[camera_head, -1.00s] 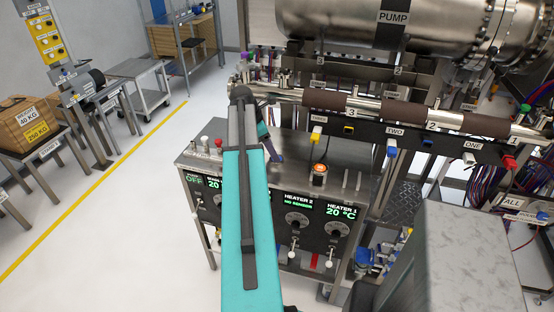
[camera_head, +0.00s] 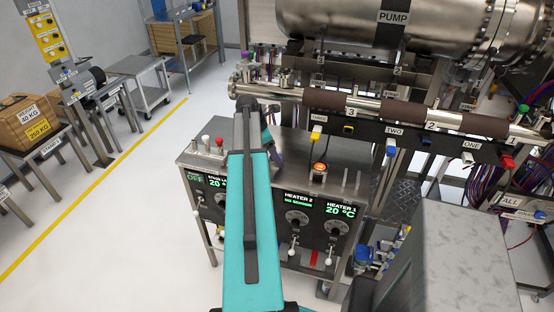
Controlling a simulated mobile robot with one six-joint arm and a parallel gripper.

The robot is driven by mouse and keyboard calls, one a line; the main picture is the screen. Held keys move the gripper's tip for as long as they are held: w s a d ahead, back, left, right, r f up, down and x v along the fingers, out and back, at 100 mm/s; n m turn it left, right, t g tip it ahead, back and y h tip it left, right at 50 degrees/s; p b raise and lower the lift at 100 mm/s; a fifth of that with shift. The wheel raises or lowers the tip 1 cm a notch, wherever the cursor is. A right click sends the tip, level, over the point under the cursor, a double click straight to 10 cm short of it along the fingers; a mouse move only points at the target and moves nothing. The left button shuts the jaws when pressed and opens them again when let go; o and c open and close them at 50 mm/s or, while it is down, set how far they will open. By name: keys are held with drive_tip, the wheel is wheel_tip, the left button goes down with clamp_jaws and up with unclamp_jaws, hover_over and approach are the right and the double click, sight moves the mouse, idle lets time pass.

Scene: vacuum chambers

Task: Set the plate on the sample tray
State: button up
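My teal arm reaches away from me over the heater cabinet (camera_head: 330,185), and its far end is near the steel tube. My gripper is hidden behind the arm's own links, so its fingers and anything in them do not show. I cannot make out the plate or the sample tray in this view.
The steel tube (camera_head: 270,92) with brown heater wraps runs across above the cabinet, under the pump chamber (camera_head: 420,30). An orange button (camera_head: 320,168) and upright pins stand on the cabinet top. A grey block (camera_head: 465,260) fills the lower right. Open floor (camera_head: 140,220) lies left.

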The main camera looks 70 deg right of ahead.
drive_tip(key=c, duration=1.5)
drive_tip(key=shift+o, duration=0.2)
drive_tip(key=shift+r, duration=0.1)
drive_tip(key=shift+r+b, duration=0.9)
drive_tip(key=shift+r, duration=0.7)
drive_tip(key=s+a+b, duration=0.2)
drive_tip(key=a, duration=0.5)
drive_tip(key=s+a+r+b, duration=0.1)
drive_tip(key=s+a+b, duration=0.1)
drive_tip(key=a, duration=0.6)
drive_tip(key=shift+s+r, duration=0.3)
drive_tip(key=shift+s, duration=0.55)
drive_tip(key=shift+d, duration=0.1)
